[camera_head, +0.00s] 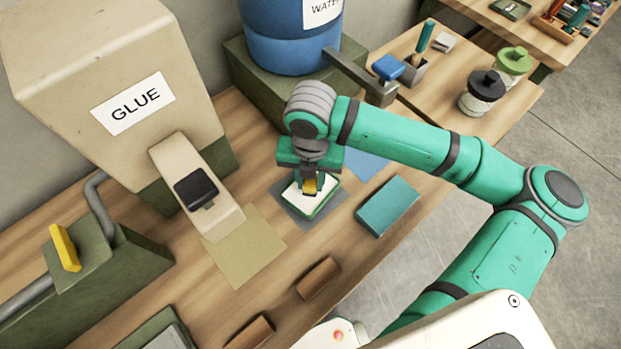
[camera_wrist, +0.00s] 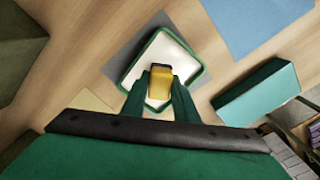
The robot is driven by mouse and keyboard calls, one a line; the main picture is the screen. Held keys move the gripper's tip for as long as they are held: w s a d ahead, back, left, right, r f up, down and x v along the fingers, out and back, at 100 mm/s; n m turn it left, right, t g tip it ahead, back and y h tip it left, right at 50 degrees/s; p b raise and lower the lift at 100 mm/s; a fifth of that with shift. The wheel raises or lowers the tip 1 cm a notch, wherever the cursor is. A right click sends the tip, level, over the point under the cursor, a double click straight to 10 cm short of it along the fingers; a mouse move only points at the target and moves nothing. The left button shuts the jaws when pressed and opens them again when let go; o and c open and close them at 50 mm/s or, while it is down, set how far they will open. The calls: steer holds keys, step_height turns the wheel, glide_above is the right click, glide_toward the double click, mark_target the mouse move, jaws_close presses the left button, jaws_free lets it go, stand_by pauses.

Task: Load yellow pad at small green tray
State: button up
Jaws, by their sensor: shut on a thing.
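The small green tray (camera_head: 325,207) has a white inside and a green rim. It lies on a dark grey mat on the table, and it also shows in the wrist view (camera_wrist: 201,72). My gripper (camera_head: 310,188) points down over the tray. Its two green fingers (camera_wrist: 161,86) are shut on the yellow pad (camera_wrist: 160,69), which shows between the fingertips. The pad also shows as a small yellow patch in the head view (camera_head: 310,186). I cannot tell whether the pad touches the tray's floor.
A teal block (camera_head: 387,206) lies right of the tray, and a blue mat (camera_head: 366,164) lies behind it. The glue dispenser (camera_head: 120,90) stands at left, and the water barrel (camera_head: 290,40) stands behind. Brown blocks (camera_head: 318,278) lie near the front edge. A tan mat (camera_head: 245,247) is bare.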

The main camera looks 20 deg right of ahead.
steer(key=shift+f, duration=0.55)
stand_by(1.3)
steer(key=shift+r, duration=3.55)
